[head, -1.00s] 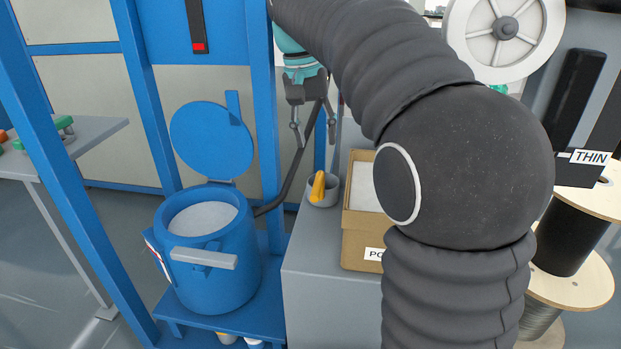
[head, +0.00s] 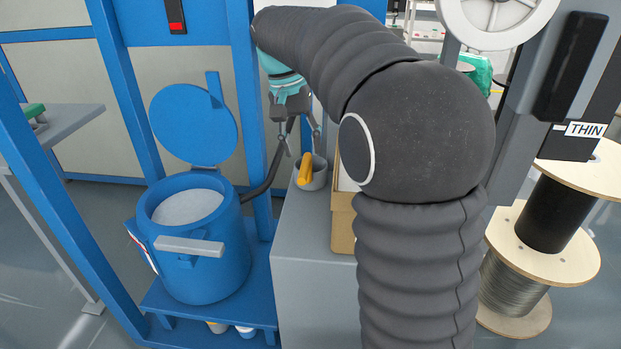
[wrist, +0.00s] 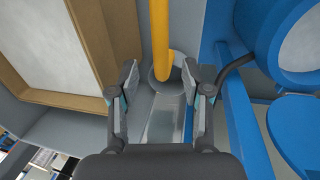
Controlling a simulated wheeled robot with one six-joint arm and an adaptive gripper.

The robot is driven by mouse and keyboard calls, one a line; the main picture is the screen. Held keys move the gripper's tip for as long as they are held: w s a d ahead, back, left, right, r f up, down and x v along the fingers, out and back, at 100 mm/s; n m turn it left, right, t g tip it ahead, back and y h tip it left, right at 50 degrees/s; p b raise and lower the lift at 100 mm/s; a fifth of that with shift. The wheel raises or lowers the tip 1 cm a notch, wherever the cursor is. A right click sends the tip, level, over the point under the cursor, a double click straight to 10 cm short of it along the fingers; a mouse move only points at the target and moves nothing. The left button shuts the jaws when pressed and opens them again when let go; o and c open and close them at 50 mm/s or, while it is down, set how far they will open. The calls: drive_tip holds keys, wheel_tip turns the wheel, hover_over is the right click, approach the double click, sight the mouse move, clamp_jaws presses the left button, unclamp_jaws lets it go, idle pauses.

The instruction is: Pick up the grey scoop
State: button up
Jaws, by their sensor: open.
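The grey scoop (head: 317,180) is a small grey cup with a yellow-orange handle (head: 304,168). It rests on the grey cabinet top, left of the cardboard box. My gripper (head: 299,143) is open just above and behind it in the head view. In the wrist view, the scoop (wrist: 154,74) lies beyond my open gripper (wrist: 163,82), and its yellow handle (wrist: 160,35) runs up to the picture's top edge. The handle's lower end shows between the two fingertips with gaps on both sides. My arm hides part of the box in the head view.
A cardboard box (head: 343,225) with pale contents stands close right of the scoop. A blue drum (head: 212,262) with its lid up and a blue frame post (head: 250,120) stand to the left. Cable spools (head: 548,262) stand at the right. The cabinet's front top is clear.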

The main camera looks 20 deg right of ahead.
sight(305, 161)
drive_tip(key=f, duration=0.1)
drive_tip(key=s+f, duration=0.1)
drive_tip(key=f, duration=0.1)
drive_tip(key=shift+d+f, duration=0.1)
drive_tip(key=shift+f, duration=0.15)
drive_tip(key=shift+d+f+b, duration=0.15)
drive_tip(key=shift+f+b, duration=0.15)
drive_tip(key=shift+f, duration=0.35)
clamp_jaws()
